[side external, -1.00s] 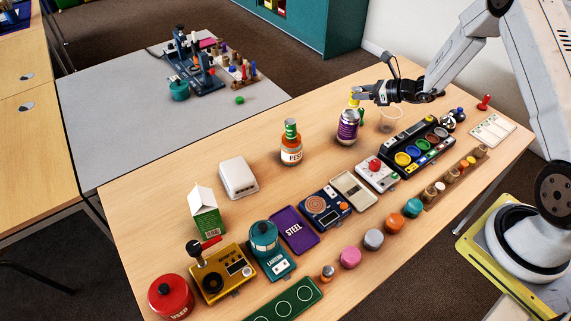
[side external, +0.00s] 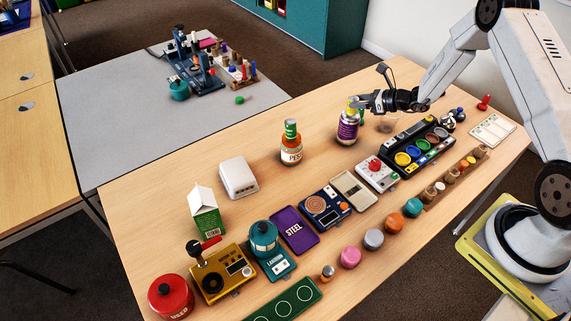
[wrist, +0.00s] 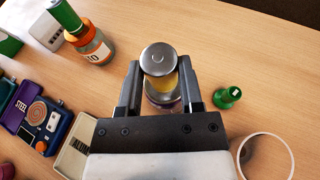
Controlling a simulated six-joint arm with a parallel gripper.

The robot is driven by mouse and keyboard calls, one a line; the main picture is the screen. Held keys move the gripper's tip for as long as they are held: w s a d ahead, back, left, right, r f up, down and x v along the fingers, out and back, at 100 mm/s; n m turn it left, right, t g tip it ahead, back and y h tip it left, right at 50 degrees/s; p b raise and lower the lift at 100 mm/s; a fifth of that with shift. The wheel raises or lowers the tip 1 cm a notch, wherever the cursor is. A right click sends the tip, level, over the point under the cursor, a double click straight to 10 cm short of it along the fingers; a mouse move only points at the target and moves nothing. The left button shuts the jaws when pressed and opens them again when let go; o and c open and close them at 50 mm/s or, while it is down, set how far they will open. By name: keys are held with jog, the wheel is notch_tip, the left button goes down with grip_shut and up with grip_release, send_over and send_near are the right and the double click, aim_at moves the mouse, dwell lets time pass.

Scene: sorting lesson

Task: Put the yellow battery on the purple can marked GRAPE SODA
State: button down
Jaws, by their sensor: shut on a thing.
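The purple can (side external: 347,129) stands upright near the far edge of the table. My gripper (side external: 354,102) is right over its top, shut on the yellow battery (side external: 352,105), of which only a small part shows in the side view. In the wrist view the battery's silver end (wrist: 158,59) faces the camera, with its yellow side (wrist: 165,84) below it between the fingers. The can's silver top (wrist: 162,98) shows beneath. The battery's lower end is at or just above the can's top; I cannot tell whether they touch.
A small green piece (wrist: 229,97) stands close beside the can. A clear cup (wrist: 265,158) is near my gripper's right in the wrist view. An orange jar (side external: 291,150) with a green piece on top stands to the left. Bare table lies between jar and can.

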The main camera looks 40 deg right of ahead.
jog(key=shift+f, duration=0.15)
jog(key=shift+c, duration=1.2)
grip_release()
jog(key=v, duration=1.2)
